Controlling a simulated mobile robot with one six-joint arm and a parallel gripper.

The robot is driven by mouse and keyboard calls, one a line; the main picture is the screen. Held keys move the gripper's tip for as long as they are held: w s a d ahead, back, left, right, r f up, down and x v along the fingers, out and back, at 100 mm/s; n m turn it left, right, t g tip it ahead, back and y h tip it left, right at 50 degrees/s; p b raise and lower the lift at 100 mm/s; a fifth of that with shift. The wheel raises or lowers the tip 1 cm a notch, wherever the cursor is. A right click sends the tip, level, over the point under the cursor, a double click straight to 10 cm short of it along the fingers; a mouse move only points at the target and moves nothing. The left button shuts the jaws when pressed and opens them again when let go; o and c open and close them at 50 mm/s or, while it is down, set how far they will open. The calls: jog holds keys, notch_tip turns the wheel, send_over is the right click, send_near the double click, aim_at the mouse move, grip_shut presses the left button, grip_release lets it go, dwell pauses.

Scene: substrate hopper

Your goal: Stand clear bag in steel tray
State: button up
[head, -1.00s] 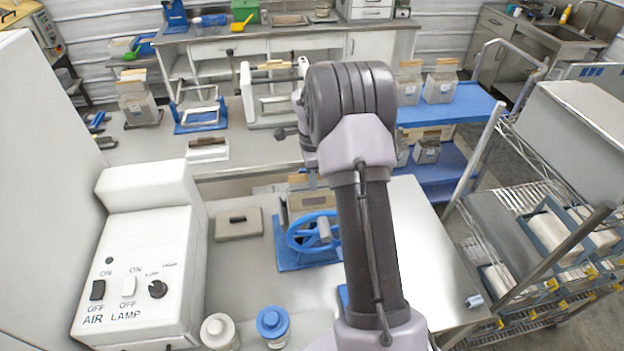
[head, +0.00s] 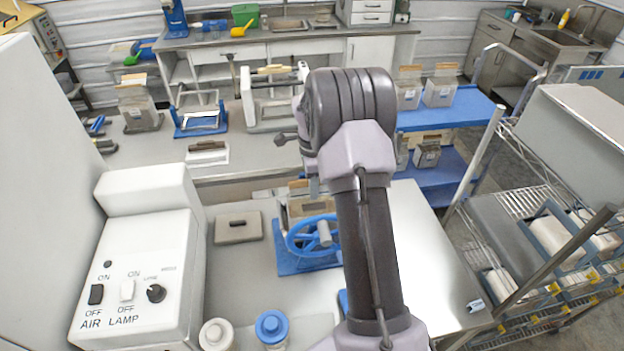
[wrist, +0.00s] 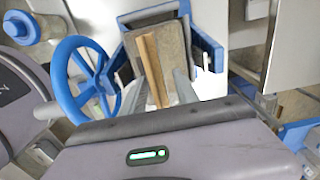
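A clear greyish bag with a tan top strip (wrist: 150,58) stands in a blue-framed fixture (wrist: 207,45) with a blue handwheel (wrist: 82,78). The bag (head: 308,207) and handwheel (head: 312,238) also show in the head view, partly behind my arm. My gripper (wrist: 163,90) is at the bag's top in the wrist view, with its fingers apart on either side of the tan strip. I cannot tell whether they touch it. The gripper is hidden in the head view. I cannot identify the steel tray with certainty; a bare shiny steel surface (head: 425,245) lies right of my arm.
A white control box (head: 135,270) stands at the left. Two lidded bottles, one white (head: 217,335) and one blue (head: 272,326), stand at the front. Similar bags (head: 440,90) stand on a blue cart (head: 470,108). A wire rack (head: 520,215) borders the right side.

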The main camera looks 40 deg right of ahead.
notch_tip(320, 180, up, 18)
jog(key=f+p, duration=0.1)
jog(key=p, duration=0.1)
jog(key=s+a+f+n+t+b, duration=0.1)
jog(key=s+a+n+b, duration=0.3)
jog(key=a+b, duration=0.35)
jog(key=s+a+f+n+t+b, duration=0.2)
jog(key=s+a+n+b, duration=0.35)
jog(key=a, duration=0.35)
jog(key=s+a+f+n+t+y+b, duration=0.2)
jog(key=s+a+f+n+b, duration=0.7)
jog(key=s, duration=0.7)
jog(key=a+f+b, duration=0.1)
jog(key=a+f, duration=0.2)
jog(key=f, duration=0.1)
jog(key=shift+f+t, duration=0.15)
jog(key=shift+t, duration=0.25)
